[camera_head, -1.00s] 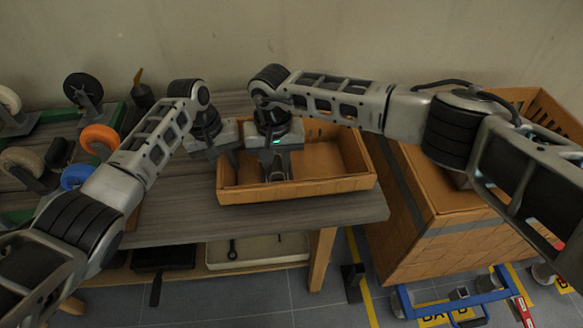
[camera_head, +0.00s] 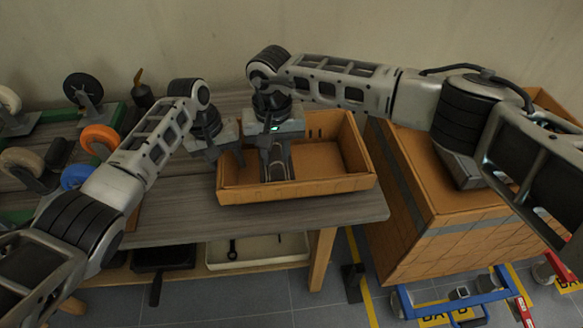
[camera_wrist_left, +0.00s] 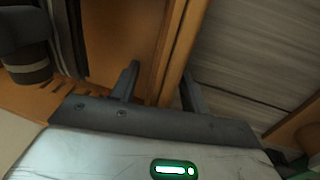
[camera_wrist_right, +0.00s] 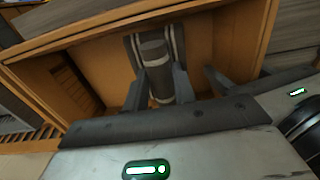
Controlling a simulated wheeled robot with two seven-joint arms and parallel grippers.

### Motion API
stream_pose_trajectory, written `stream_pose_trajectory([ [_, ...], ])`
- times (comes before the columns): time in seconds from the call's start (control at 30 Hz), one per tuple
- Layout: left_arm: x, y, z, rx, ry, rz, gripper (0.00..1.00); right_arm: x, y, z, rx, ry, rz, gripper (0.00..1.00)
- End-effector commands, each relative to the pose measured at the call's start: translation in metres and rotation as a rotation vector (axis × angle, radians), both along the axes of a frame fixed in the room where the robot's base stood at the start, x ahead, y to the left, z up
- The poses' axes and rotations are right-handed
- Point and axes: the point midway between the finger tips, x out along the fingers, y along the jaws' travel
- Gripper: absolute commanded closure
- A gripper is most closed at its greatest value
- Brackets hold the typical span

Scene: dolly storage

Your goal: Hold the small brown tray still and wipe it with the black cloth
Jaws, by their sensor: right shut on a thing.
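The small brown tray (camera_head: 345,183) sits on the grey wooden table near its right end. My left gripper (camera_head: 230,160) is at the tray's left wall. In the left wrist view its two fingers stand apart on either side of that wall (camera_wrist_left: 176,45), with a gap showing. My right gripper (camera_head: 277,160) is inside the tray's left half, pointing down. In the right wrist view it is shut on the dark, rolled-looking cloth (camera_wrist_right: 155,55), which has pale stripes. The cloth is low in the tray; whether it touches the floor I cannot tell.
Caster wheels, including an orange one (camera_head: 99,138) and a blue one (camera_head: 76,176), stand on the table (camera_head: 170,222) at left. A large brown crate (camera_head: 440,245) stands right of the table. A shelf below holds a pale tray (camera_head: 270,250). The tray's right half is free.

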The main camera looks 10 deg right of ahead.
Motion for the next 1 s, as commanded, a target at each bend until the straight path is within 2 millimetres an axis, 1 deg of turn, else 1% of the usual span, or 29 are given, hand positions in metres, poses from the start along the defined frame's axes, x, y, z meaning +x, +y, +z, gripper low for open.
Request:
stream_pose_trajectory([
  [0.13,-0.001,0.002,-0.001,0.004,0.003,0.000,0.54,0.000,0.000,0.000,0.000,0.000,0.000,0.99],
  [0.23,0.000,0.003,0.007,0.002,0.000,0.001,0.54,0.000,0.000,0.000,0.000,0.000,0.000,0.99],
  [0.37,0.001,0.007,0.030,0.001,-0.003,0.000,0.54,0.000,0.000,0.000,0.000,0.000,0.000,0.99],
  [0.5,0.001,0.013,0.061,0.000,-0.005,0.001,0.54,0.000,0.000,0.000,0.000,0.000,0.000,0.99],
  [0.7,0.000,0.020,0.098,0.000,-0.003,0.001,0.54,0.000,0.000,0.000,0.000,0.000,0.000,0.99],
  [0.83,0.000,0.023,0.111,0.001,-0.001,0.000,0.54,0.000,0.000,0.000,0.000,0.000,0.000,0.99],
  [1.0,0.000,0.024,0.118,0.001,0.000,0.001,0.54,0.000,0.000,0.000,0.000,0.000,0.000,0.99],
])
